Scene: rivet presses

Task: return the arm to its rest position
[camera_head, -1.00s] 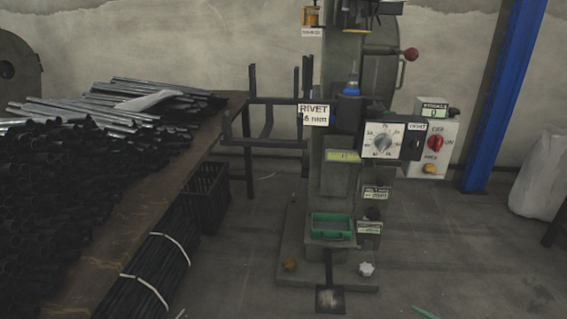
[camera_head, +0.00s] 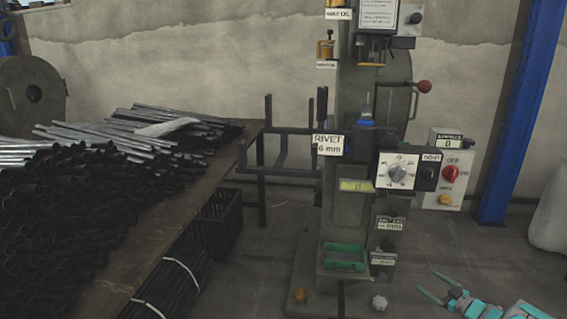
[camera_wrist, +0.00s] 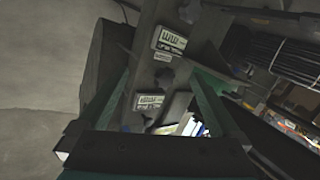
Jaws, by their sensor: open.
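My gripper (camera_head: 427,281) shows at the lower right of the head view, its two teal fingers apart and pointing left toward the foot of the rivet press (camera_head: 363,212). In the wrist view my gripper (camera_wrist: 160,82) has its fingers spread, with nothing visibly held between them. Labels and a knob on a machine show beyond the fingers there. The press stands upright with a dial panel (camera_head: 397,172), a red knob (camera_head: 450,173) and a green tray (camera_head: 344,257) low on its front. Most of my arm is outside the head view.
A table (camera_head: 165,235) piled with dark and shiny tubes (camera_head: 60,215) fills the left. A black crate (camera_head: 219,222) stands beneath its edge. A blue post (camera_head: 520,110) and a white sack (camera_head: 549,222) are at the right. Floor shows between press and post.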

